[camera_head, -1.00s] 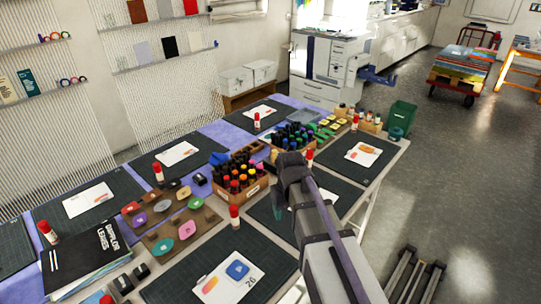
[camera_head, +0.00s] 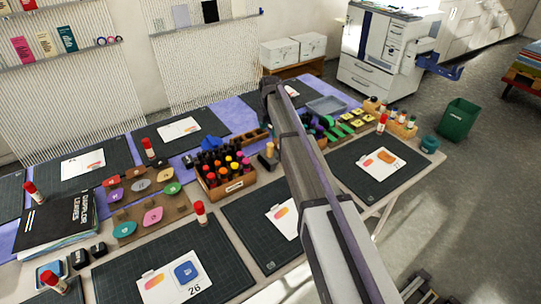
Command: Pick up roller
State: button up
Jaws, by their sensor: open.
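I cannot make out the roller for certain. A small tan and dark item (camera_head: 268,156) stands on the table just right of the marker box, partly behind my arm, and is too small to identify. My arm crosses the middle of the view from the lower right, its far end over the back of the table. My gripper's fingers are not visible, and nothing is seen held. The arm hides part of the table behind it.
The table holds a marker box (camera_head: 228,183), a wooden rack of coloured punches (camera_head: 150,205), black books (camera_head: 62,222), dark cutting mats (camera_head: 128,268) with cards, and several red-capped glue sticks (camera_head: 200,213). A green bin (camera_head: 458,120) stands on the floor to the right.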

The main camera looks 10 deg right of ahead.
aim_at(270, 145)
notch_tip(270, 145, down, 11)
jog(key=b, duration=1.1)
jog(key=shift+f, duration=0.15)
jog(key=shift+r, duration=0.25)
jog(key=shift+c, duration=0.2)
jog(key=c, duration=0.9)
jog(key=shift+c, duration=0.2)
